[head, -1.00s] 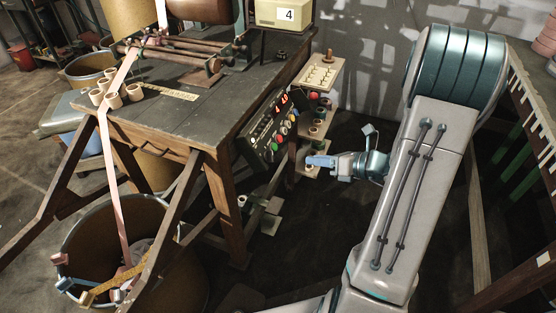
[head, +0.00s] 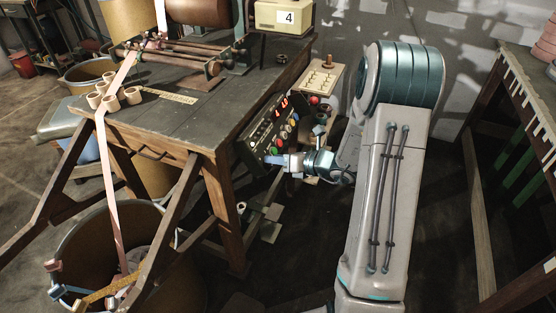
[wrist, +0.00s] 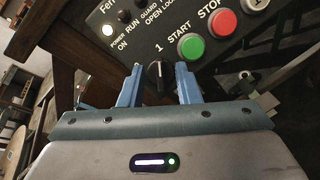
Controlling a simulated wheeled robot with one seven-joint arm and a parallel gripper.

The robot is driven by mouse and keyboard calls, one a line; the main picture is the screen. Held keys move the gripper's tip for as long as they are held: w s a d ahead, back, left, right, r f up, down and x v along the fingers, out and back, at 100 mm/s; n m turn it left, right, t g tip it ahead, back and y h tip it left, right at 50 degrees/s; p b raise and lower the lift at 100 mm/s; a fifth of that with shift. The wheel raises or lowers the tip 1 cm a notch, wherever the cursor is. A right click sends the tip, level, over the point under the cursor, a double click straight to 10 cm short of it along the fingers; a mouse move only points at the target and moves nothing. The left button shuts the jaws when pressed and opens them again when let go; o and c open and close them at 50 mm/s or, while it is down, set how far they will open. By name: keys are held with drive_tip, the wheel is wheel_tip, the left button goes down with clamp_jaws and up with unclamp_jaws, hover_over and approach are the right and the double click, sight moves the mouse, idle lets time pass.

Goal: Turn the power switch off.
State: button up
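The power switch (wrist: 157,75) is a black rotary knob on the dark control panel (wrist: 95,55), below a small "1" mark. The panel also shows in the head view (head: 262,135), on the right side of the wooden table. My gripper (wrist: 160,72) is open, with one blue finger on each side of the knob and a visible gap to both. In the head view my gripper (head: 273,160) is at the panel's lower part, where the knob is too small or hidden to tell. The "POWER ON" lamp (wrist: 108,31) is bright white.
The green START button (wrist: 191,46) and red STOP button (wrist: 223,22) sit close above and right of the right finger. Another table (head: 520,75) stands at right.

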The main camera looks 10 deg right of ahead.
clamp_jaws()
drive_tip(key=shift+n+b, duration=0.3)
drive_tip(key=shift+n, duration=0.1)
drive_tip(key=shift+n+g+y+b, duration=0.45)
drive_tip(key=shift+n+b, duration=1)
drive_tip(key=shift+n, duration=1)
drive_tip(key=shift+n+g+y+b, duration=0.3)
drive_tip(key=shift+n+g+b, duration=0.25)
drive_tip(key=shift+n+b, duration=1.45)
drive_tip(key=shift+n+g+y+b, duration=0.45)
drive_tip(key=shift+n+b, duration=0.5)
drive_tip(key=shift+n, duration=2)
